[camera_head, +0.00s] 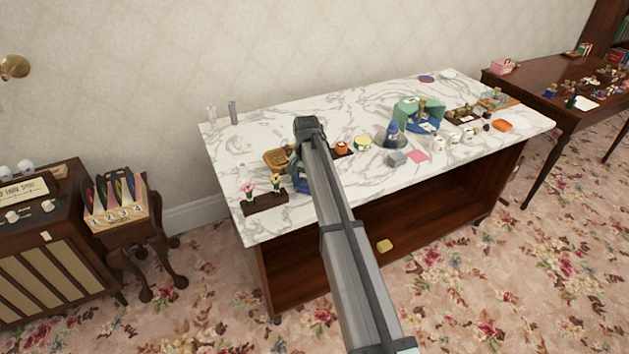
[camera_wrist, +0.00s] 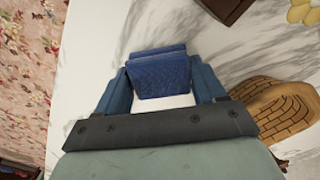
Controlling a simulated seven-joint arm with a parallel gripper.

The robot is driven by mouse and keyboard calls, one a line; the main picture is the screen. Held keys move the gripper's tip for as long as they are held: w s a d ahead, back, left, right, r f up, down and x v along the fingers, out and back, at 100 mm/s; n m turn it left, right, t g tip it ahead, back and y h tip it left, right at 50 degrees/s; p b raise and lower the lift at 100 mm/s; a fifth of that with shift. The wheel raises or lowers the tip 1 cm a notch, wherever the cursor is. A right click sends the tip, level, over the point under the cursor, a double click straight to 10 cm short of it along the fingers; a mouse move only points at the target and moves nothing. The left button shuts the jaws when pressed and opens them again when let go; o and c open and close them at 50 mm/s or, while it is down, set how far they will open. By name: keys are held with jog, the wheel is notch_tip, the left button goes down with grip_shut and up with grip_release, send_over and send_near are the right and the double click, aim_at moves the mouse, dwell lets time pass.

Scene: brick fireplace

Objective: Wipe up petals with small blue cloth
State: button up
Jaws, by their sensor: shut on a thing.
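My gripper (camera_wrist: 160,84) is shut on a folded blue cloth (camera_wrist: 158,72) with a textured face, held between its two blue fingers in the wrist view. White marble shows around the cloth; I cannot tell whether the cloth touches it. In the head view my arm hides most of the gripper, and a bit of blue shows at its left side, above the left part of the marble table (camera_head: 235,150). I cannot make out loose petals in either view.
A tan brick-patterned piece (camera_wrist: 275,118) lies close to the right of my gripper.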

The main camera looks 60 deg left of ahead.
jog(key=shift+w+r, duration=0.15)
jog(key=shift+r, duration=3.85)
